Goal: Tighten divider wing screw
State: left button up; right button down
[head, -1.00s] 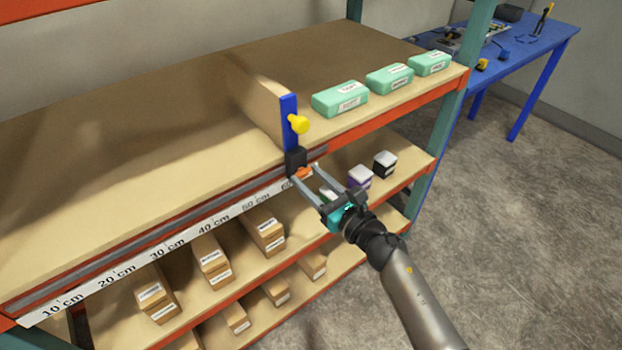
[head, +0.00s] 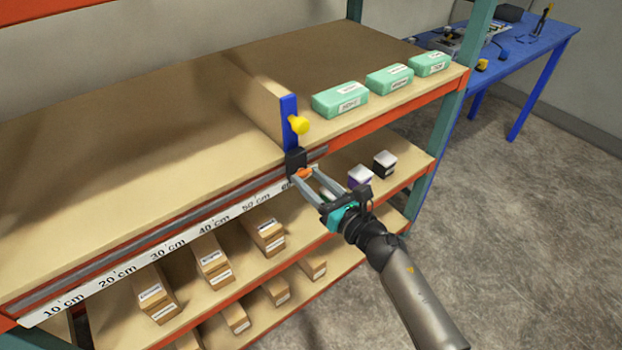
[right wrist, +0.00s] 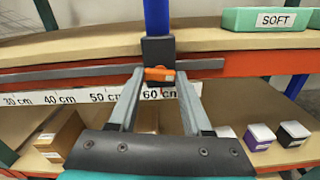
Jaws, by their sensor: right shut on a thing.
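The divider is an upright tan board (head: 256,98) with a blue front post (head: 289,120) and a yellow knob (head: 299,125). Its black clamp block (head: 296,161) sits on the grey rail at the shelf's front edge. The orange wing screw (head: 304,173) is on the front of the block; in the right wrist view the wing screw (right wrist: 159,74) lies roughly crosswise between the fingertips, near the 60 cm mark. My right gripper (head: 305,178) is shut on the wing screw, and its fingertips partly cover it. My left gripper is out of view.
Three green boxes (head: 340,100) stand on the top shelf right of the divider. A scale strip (head: 165,258) runs along the front edge. Small boxes (head: 212,257) fill lower shelves. A blue table (head: 530,45) stands at the back right.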

jog(key=m+p, duration=0.1)
jog(key=m, duration=0.5)
jog(key=m+p, duration=0.1)
jog(key=m, duration=0.4)
jog(key=shift+m, duration=0.4)
jog(key=m+p, duration=0.2)
jog(key=m, duration=0.7)
jog(key=m+p, duration=0.1)
jog(key=m, duration=0.1)
jog(key=shift+f+m, duration=0.2)
jog(key=shift+m, duration=0.2)
jog(key=c, duration=0.8)
grip_release()
jog(key=shift+f, duration=0.1)
jog(key=o, duration=0.3)
jog(key=shift+s+d, duration=0.1)
jog(key=shift+d, duration=0.05)
jog(key=shift+o, duration=0.9)
jog(key=shift+r, duration=0.25)
